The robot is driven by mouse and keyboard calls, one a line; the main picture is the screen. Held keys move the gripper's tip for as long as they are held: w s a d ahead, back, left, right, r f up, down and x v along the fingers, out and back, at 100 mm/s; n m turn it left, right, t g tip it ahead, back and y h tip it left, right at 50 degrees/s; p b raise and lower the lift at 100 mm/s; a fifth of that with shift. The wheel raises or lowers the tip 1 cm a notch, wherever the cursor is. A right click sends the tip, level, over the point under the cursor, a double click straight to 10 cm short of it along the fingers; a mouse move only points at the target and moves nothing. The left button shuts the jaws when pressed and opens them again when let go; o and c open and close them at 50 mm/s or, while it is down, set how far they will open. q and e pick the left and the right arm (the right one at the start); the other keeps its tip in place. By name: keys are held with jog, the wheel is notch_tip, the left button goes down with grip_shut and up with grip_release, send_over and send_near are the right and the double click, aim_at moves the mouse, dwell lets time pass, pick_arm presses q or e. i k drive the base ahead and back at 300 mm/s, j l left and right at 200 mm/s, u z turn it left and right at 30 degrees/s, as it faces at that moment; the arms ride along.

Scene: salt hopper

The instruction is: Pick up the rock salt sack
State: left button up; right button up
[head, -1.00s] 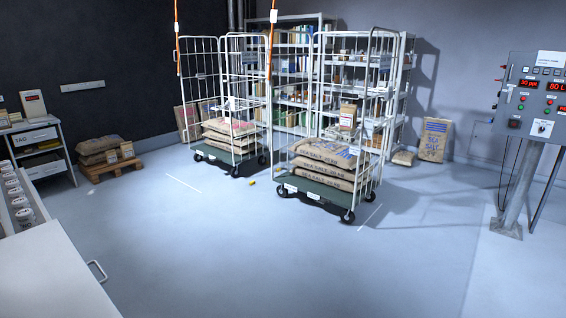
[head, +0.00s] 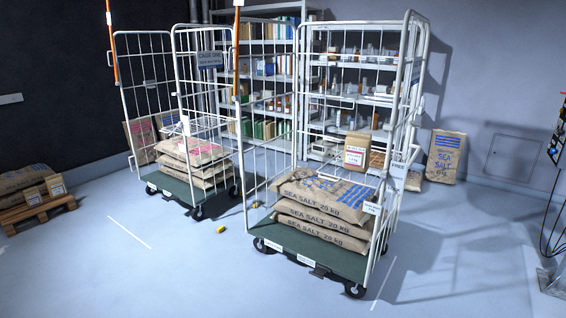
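No sack in view can be read as rock salt. A pile of brown sacks with red print on the top one (head: 192,147) lies in the left roll cage (head: 153,34), which has a sign reading CAGE ONE. Another sack with red print (head: 141,137) stands upright behind that cage, partly hidden by its bars. The right roll cage (head: 345,23) holds a stack of sacks (head: 318,213) with blue print, marked SEA SALT 20 kg. A sack marked SEA SALT (head: 445,158) leans on the back wall. Neither of my grippers is in view.
A wooden pallet (head: 45,210) with a sack and small packets stands at the left edge. Shelving (head: 270,43) stands behind the cages. Small yellow objects (head: 221,229) lie on the floor between the cages. The floor in front is clear.

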aim_at(358, 145)
jog(key=i+z, duration=0.1)
jog(key=i, duration=0.6)
jog(key=i+j+z, duration=0.1)
jog(key=i, duration=0.6)
jog(key=i+j+z, duration=0.1)
jog(key=i, duration=0.55)
jog(key=j, duration=0.1)
